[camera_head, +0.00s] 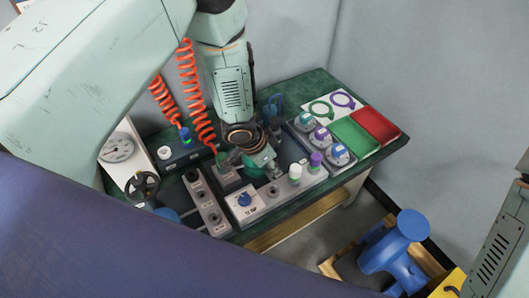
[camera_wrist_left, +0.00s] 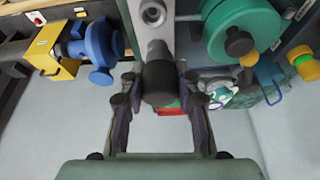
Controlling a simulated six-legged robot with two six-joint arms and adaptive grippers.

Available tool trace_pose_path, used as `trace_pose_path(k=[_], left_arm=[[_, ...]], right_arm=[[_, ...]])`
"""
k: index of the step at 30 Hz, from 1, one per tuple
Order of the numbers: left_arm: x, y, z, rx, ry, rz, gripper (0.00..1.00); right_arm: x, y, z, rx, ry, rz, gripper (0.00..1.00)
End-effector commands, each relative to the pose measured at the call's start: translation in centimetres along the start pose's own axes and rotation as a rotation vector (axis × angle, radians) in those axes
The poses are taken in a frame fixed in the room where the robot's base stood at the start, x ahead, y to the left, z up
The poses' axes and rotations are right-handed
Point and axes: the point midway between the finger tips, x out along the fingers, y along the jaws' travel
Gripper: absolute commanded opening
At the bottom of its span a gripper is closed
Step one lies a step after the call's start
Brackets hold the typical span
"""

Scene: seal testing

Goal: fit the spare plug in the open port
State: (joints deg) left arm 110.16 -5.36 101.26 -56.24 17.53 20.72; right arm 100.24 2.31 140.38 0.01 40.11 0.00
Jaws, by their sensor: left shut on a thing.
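My left gripper (camera_head: 264,164) hangs over the front middle of the green bench. In the wrist view its fingers (camera_wrist_left: 160,92) are shut on a dark plug (camera_wrist_left: 160,84). The plug's lighter grey end points toward a round grey port (camera_wrist_left: 152,13) on a grey block. I cannot tell whether plug and port touch. The held plug is mostly hidden there. My right gripper is out of view.
A teal round part (camera_head: 254,170) sits close to my left gripper, also large in the wrist view (camera_wrist_left: 242,28). Green (camera_head: 354,137) and red (camera_head: 377,124) trays lie right. Orange coiled hoses (camera_head: 190,85) hang behind.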

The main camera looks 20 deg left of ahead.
Motion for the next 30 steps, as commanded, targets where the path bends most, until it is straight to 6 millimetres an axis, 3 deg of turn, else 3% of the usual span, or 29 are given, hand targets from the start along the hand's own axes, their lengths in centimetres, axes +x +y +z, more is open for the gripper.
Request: trace_pose_path(k=[11, 30], left_arm=[[0.3, 0.6, 0.5, 0.016, 0.001, 0.014, 0.00], [4.0, 0.7, 1.8, 0.018, 0.001, 0.014, 0.00]], right_arm=[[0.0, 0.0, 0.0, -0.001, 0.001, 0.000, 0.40], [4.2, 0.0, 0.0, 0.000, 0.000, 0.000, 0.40]])
